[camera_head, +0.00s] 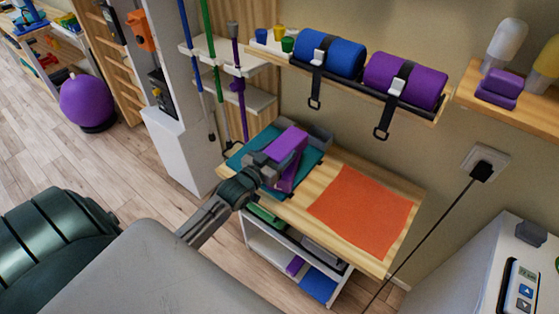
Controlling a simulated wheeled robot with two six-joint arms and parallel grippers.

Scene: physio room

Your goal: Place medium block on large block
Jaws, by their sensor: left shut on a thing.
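My left gripper (272,166) reaches in over the left part of a wooden table and is shut on a purple block (287,146). The block is over a teal mat (314,160). More purple shows just below and right of the gripper; I cannot tell whether it is the same block's side or a second block. Which block is medium and which is large is not clear from this view. The gripper hides part of the purple block and what is under it. My right gripper is not in view.
An orange mat (362,210) lies bare on the wooden table. A grey object (319,136) stands behind the purple block. A wall shelf holds a blue roll (332,52) and a purple roll (407,82). Poles stand at the left; a white cabinet (470,270) stands at the right.

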